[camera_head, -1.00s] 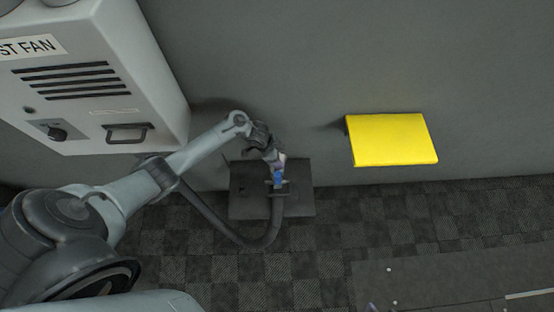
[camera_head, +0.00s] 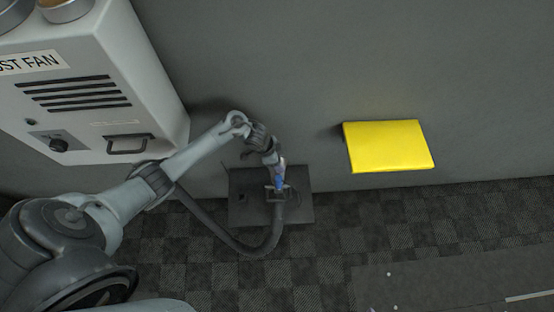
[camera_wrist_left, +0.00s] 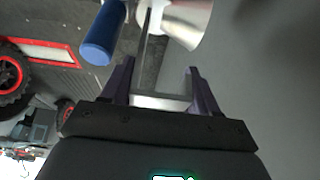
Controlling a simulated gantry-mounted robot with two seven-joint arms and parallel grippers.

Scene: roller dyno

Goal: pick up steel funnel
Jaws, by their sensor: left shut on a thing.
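In the left wrist view, a shiny silver cone-shaped piece, the steel funnel (camera_wrist_left: 190,18), shows at the top edge, just beyond the purple fingers of my left gripper (camera_wrist_left: 157,82). The fingers stand apart around a grey metal part that seems to belong to the funnel; the exact contact is hard to see. In the head view my left gripper (camera_head: 277,188) is over a dark plate (camera_head: 240,208) near the wall. A small pale and blue patch shows there, too small to make out. My right gripper is not in view.
A blue cylinder (camera_wrist_left: 101,38) lies left of the funnel in the wrist view. A grey cabinet (camera_head: 165,85) with a handle stands left in the head view, round tins (camera_head: 66,9) on top. A yellow panel (camera_head: 390,147) sticks out from the wall. The checkered floor (camera_head: 320,250) is open.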

